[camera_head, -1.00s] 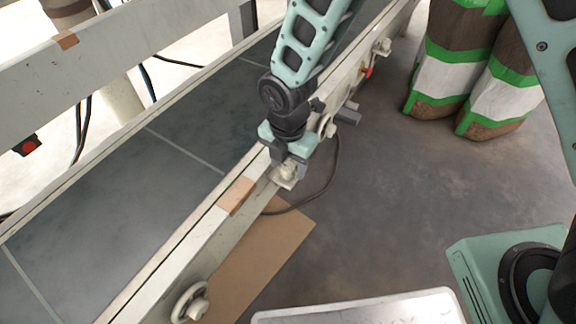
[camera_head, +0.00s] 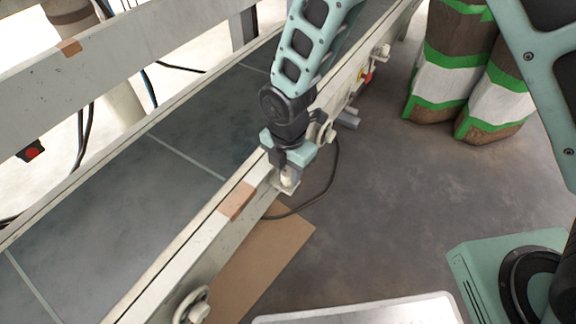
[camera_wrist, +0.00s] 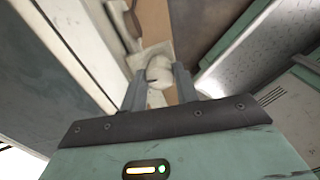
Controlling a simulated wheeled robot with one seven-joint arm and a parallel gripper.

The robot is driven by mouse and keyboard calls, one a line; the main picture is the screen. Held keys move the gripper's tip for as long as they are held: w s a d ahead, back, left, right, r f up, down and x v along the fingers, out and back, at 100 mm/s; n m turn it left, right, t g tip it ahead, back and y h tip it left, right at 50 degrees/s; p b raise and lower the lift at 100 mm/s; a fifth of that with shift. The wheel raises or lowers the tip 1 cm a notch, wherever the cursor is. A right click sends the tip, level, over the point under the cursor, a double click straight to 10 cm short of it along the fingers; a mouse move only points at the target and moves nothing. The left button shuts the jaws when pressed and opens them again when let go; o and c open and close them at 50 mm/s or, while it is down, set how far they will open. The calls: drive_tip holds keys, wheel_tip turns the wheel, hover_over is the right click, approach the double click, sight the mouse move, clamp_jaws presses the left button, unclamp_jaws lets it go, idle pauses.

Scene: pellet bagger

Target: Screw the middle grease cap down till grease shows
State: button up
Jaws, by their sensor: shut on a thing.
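My gripper (camera_head: 285,172) reaches down to the outer side of the pale conveyor rail (camera_head: 205,250). It is shut on a small pale, rounded cap (camera_head: 288,180), which looks like the middle grease cap. In the wrist view the cap (camera_wrist: 159,70) sits between the two grey fingers of the gripper (camera_wrist: 159,88). The fingers hide part of the cap's sides, and the bracket below it shows only partly. I cannot make out any grease around the cap.
A pale handwheel (camera_head: 191,306) sits lower on the same rail, and other fittings (camera_head: 322,132) sit farther up. A cardboard sheet (camera_head: 265,250) and a dark cable (camera_head: 325,190) lie on the floor below. Striped sacks (camera_head: 455,70) stand at the upper right.

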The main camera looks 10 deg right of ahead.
drive_tip(key=m+p, duration=0.3)
drive_tip(key=m, duration=0.1)
drive_tip(key=shift+r+p, duration=0.25)
drive_tip(key=shift+p, duration=0.1)
drive_tip(key=m+p, duration=0.3)
drive_tip(key=m, duration=0.1)
drive_tip(key=shift+m, duration=0.4)
drive_tip(key=m+p, duration=0.2)
drive_tip(key=m, duration=0.2)
drive_tip(key=shift+f+m+p, duration=0.1)
drive_tip(key=shift+m+p, duration=0.2)
drive_tip(key=shift+p, duration=0.1)
drive_tip(key=m+p, duration=0.2)
drive_tip(key=m, duration=0.1)
drive_tip(key=shift+m, duration=0.3)
drive_tip(key=m+p, duration=0.1)
drive_tip(key=m, duration=0.2)
drive_tip(key=shift+m+p, duration=0.3)
drive_tip(key=m+p, duration=0.2)
drive_tip(key=m, duration=0.2)
drive_tip(key=m+p, duration=0.1)
drive_tip(key=m, duration=0.3)
drive_tip(key=shift+m+p, duration=0.35)
drive_tip(key=shift+m, duration=0.05)
drive_tip(key=shift+f+m+p, duration=0.1)
drive_tip(key=shift+m+p, duration=0.4)
drive_tip(key=shift+m, duration=1)
